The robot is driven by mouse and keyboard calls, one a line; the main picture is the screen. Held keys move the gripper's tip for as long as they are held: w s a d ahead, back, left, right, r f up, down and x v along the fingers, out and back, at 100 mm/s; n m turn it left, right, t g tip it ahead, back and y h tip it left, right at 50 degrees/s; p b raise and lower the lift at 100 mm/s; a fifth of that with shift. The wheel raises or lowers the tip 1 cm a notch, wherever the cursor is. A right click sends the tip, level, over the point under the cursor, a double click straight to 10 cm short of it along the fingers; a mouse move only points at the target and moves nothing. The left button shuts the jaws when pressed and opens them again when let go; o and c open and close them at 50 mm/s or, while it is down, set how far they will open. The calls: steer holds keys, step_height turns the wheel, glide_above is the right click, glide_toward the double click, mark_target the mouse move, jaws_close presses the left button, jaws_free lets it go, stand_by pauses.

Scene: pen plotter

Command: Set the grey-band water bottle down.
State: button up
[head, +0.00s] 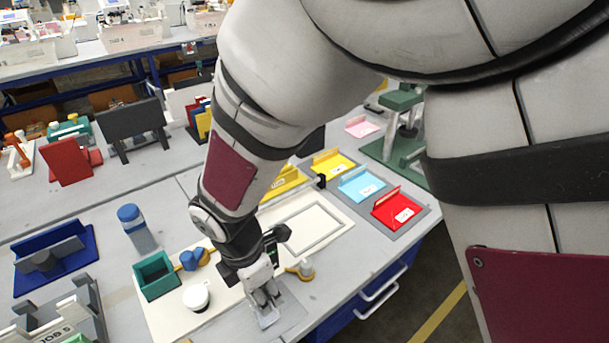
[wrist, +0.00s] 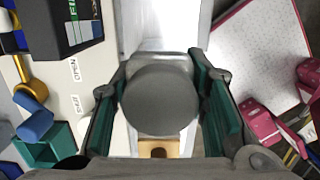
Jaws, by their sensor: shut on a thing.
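In the wrist view, the grey round top of the grey-band water bottle (wrist: 160,100) sits between the two teal finger pads of my gripper (wrist: 163,105). The gripper is shut on the bottle, which is seen from above. Its body and band are hidden below the top. In the head view, my gripper (head: 264,302) is low over the front edge area of the workbench (head: 225,322), right of a white round cup-like thing (head: 196,297). The bottle cannot be made out clearly there. I cannot tell whether its base touches a surface.
A blue-topped bottle (head: 130,216) stands at left. A green open box (head: 155,275) and blue knob (head: 195,258) are left of the gripper; a mustard piece (head: 301,270) is close at right. Yellow, light blue and red trays (head: 398,207) stand farther right.

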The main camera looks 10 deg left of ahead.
steer(key=shift+f, duration=0.1)
steer(key=o, duration=1.1)
steer(key=shift+c, duration=0.2)
